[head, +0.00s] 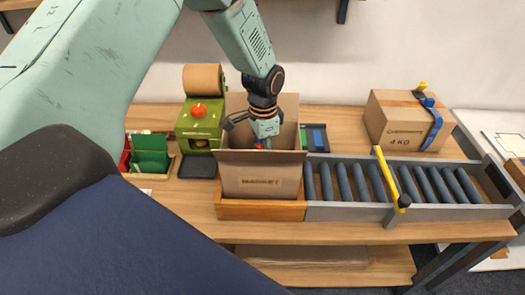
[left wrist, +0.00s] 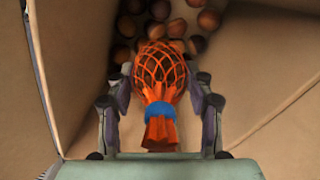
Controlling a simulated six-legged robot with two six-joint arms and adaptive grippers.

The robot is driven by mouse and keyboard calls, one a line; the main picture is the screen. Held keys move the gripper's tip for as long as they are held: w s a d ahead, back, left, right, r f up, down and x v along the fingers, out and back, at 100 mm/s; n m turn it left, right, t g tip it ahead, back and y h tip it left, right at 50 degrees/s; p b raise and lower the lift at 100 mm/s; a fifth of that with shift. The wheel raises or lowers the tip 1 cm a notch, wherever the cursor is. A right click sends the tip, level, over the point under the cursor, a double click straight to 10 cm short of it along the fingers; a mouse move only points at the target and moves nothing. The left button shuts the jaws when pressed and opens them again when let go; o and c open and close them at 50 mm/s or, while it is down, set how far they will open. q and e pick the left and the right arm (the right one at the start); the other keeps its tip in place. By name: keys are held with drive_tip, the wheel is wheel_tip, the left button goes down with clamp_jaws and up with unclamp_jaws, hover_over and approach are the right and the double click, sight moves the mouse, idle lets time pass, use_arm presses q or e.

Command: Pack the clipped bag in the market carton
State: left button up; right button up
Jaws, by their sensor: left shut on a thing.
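My left gripper (head: 262,142) reaches down into the carton from above. It is shut on the clipped bag (left wrist: 160,75), an orange net bag with a blue clip (left wrist: 160,112) round its neck. In the left wrist view, the fingers of my left gripper (left wrist: 160,95) stand on both sides of the bag inside the cardboard walls. Only a small bit of orange shows in the head view. My right gripper is not in view.
Several brown chestnuts (left wrist: 190,22) lie in the carton beyond the bag. A roller conveyor (head: 345,210) with a yellow bar (head: 388,175) runs to the right. A closed carton (head: 400,125) stands behind it. A green machine (head: 200,125) and a green holder (head: 150,155) stand left.

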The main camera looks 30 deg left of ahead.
use_arm(q)
drive_tip(key=o, duration=0.9)
drive_tip(key=shift+c, duration=0.2)
drive_tip(key=o, duration=0.3)
drive_tip(key=shift+s+a+r, duration=0.1)
drive_tip(key=shift+s, duration=0.2)
drive_tip(key=shift+o, duration=1)
drive_tip(key=shift+a, duration=0.1)
drive_tip(key=shift+w, duration=0.15)
drive_tip(key=shift+w+d, duration=0.1)
drive_tip(key=shift+d, duration=0.1)
